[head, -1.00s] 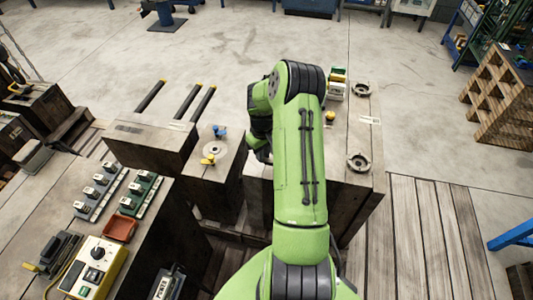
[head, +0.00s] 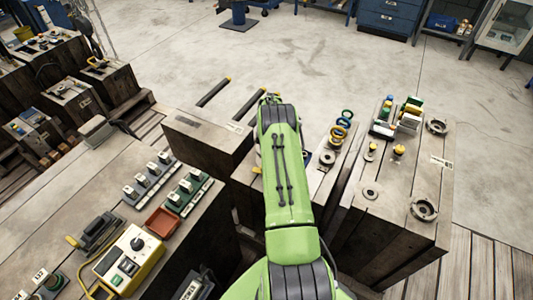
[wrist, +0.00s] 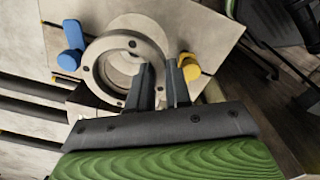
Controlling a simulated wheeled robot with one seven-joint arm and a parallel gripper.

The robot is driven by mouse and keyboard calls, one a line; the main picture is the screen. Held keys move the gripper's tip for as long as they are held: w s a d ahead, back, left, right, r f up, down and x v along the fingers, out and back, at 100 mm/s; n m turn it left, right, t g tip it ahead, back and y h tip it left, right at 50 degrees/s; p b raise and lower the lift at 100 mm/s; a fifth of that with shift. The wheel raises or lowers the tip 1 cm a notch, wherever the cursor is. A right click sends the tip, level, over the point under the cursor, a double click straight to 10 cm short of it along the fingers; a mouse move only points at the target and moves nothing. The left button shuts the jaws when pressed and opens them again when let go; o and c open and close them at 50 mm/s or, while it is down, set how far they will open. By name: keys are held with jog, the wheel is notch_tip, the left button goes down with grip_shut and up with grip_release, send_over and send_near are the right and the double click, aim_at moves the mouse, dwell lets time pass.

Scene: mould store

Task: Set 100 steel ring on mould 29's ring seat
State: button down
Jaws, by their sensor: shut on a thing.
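In the wrist view my gripper (wrist: 162,85) is shut on the near right wall of a grey steel ring (wrist: 92,72) with dark bolt holes. The ring is over a pale mould top plate (wrist: 205,28), beside a round raised seat (wrist: 145,22) that it partly covers. I cannot tell whether the ring touches the plate. A blue clamp knob (wrist: 70,45) is left of the ring and a yellow one (wrist: 189,66) is right of it. In the head view my arm hides the gripper and ring; a bit of yellow clamp (head: 257,170) shows beside it. No mould number is readable.
A bench at right (head: 395,185) carries grey rings (head: 437,126) (head: 424,208), yellow-topped pieces and small boxes. A block with dark rods (head: 205,138) is left. A control bench (head: 150,210) is front left.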

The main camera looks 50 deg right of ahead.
jog(key=shift+f+b, duration=1.1)
jog(key=shift+f, duration=1.25)
jog(key=shift+f+b, duration=0.65)
jog(key=shift+b, duration=0.6)
jog(key=c, duration=1)
grip_release()
jog(key=shift+s+f, duration=0.1)
jog(key=shift+a, duration=0.2)
jog(key=r+p, duration=0.1)
jog(key=r, duration=0.4)
jog(key=r+p, duration=0.1)
jog(key=r, duration=0.4)
jog(key=r+p, duration=0.2)
jog(key=r, duration=0.4)
jog(key=shift+s+d, duration=0.15)
jog(key=shift+d, duration=0.25)
